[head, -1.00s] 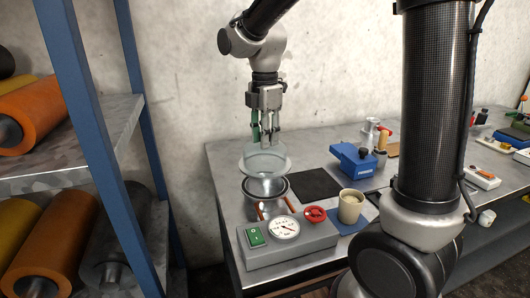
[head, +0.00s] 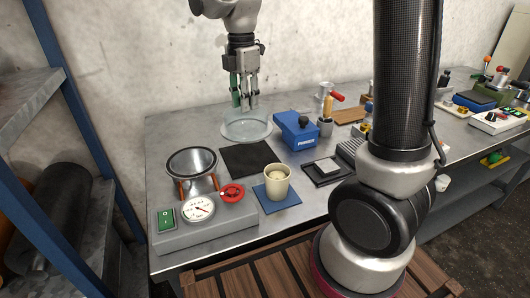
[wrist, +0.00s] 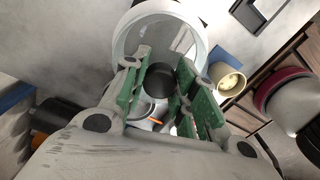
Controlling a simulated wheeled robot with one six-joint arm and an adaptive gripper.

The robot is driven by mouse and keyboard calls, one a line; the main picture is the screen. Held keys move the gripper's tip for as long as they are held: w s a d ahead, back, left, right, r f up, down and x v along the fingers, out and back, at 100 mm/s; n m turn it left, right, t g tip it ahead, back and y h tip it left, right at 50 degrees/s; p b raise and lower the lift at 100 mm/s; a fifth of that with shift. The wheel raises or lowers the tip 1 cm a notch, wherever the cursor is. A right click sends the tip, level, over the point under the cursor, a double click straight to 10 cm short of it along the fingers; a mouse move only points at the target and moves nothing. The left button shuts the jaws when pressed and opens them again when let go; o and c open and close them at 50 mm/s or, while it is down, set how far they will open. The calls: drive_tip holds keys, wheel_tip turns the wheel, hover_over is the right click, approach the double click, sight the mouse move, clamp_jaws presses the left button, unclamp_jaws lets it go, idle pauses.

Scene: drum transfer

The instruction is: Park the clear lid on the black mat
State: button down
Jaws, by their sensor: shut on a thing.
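The clear lid (head: 246,129) is a glassy disc with a pale rim. My gripper (head: 245,106), with green finger pads, is shut on its knob from above. The lid shows just beyond the far edge of the black mat (head: 262,160); I cannot tell whether it hangs above the table or how high. The mat is bare and lies flat. In the wrist view the lid (wrist: 190,28) spreads behind my fingers (wrist: 157,85), and a dark round shape, likely its knob, sits between them. The open metal drum (head: 192,163) stands left of the mat.
A grey control box (head: 185,236) with a green switch, a gauge and a red knob (head: 232,193) is in front. A cream cup (head: 277,184) stands on a blue mat (head: 263,203). A blue box (head: 296,132) stands close right of the lid. A shelf rack (head: 62,100) is at left.

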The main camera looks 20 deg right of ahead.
drive_tip(key=shift+w+d+f, duration=0.1)
drive_tip(key=shift+d+f, duration=0.05)
drive_tip(key=shift+d, duration=0.15)
wheel_tip(320, 180, down, 10)
drive_tip(key=shift+w+r, duration=0.1)
drive_tip(key=shift+w, duration=0.05)
drive_tip(key=c, duration=1.1)
unclamp_jaws()
drive_tip(key=shift+c, duration=0.2)
